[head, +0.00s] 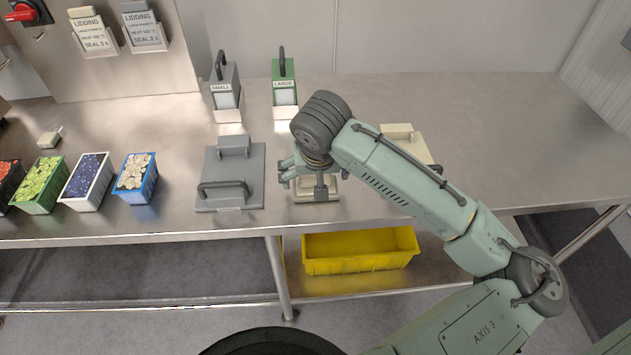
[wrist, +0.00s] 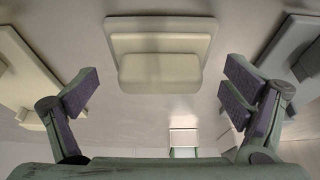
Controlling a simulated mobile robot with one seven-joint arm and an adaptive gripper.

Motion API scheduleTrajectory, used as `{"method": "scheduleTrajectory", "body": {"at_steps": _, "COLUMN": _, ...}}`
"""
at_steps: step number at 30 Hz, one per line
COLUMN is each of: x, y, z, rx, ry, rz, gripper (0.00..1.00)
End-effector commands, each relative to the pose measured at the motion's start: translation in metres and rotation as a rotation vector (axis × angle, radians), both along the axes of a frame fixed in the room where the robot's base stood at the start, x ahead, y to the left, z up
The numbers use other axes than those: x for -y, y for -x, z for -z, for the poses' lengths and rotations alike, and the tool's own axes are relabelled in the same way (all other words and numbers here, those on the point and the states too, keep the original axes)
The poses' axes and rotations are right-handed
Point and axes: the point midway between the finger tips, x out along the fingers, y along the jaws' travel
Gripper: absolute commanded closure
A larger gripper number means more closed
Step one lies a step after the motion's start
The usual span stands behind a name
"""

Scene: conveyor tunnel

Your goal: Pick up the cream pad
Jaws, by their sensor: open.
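A cream pad (head: 316,196), a flat plate, lies on the steel table under my gripper (head: 308,178), which partly hides it in the head view. In the wrist view the pad (wrist: 160,28) is a square cream plate with a raised cream block on it, ahead of the fingertips. My gripper (wrist: 160,93) is open and empty, its purple-padded fingers wide apart to the left and right, with nothing between the pads. I cannot tell whether it touches the pad.
A grey plate with handles (head: 231,192) lies left of the pad. Another cream plate (head: 407,140) is partly behind my arm. Grey (head: 226,92) and green (head: 284,88) holders stand behind. Several food trays (head: 135,178) line the left. A yellow bin (head: 360,251) sits below.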

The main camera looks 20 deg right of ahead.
Motion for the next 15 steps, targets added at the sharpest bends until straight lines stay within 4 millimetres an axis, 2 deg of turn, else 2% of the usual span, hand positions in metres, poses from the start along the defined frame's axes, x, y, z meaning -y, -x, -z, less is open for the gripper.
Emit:
{"method": "scheduleTrajectory", "body": {"at_steps": 7, "x": 0.0000, "y": -0.0008, "z": 0.0015, "rx": 0.001, "ry": -0.001, "rz": 0.000, "gripper": 0.06}}
{"method": "scheduleTrajectory", "body": {"at_steps": 15, "x": 0.0000, "y": -0.0007, "z": 0.0013, "rx": 0.001, "ry": -0.001, "rz": 0.000, "gripper": 0.24}}
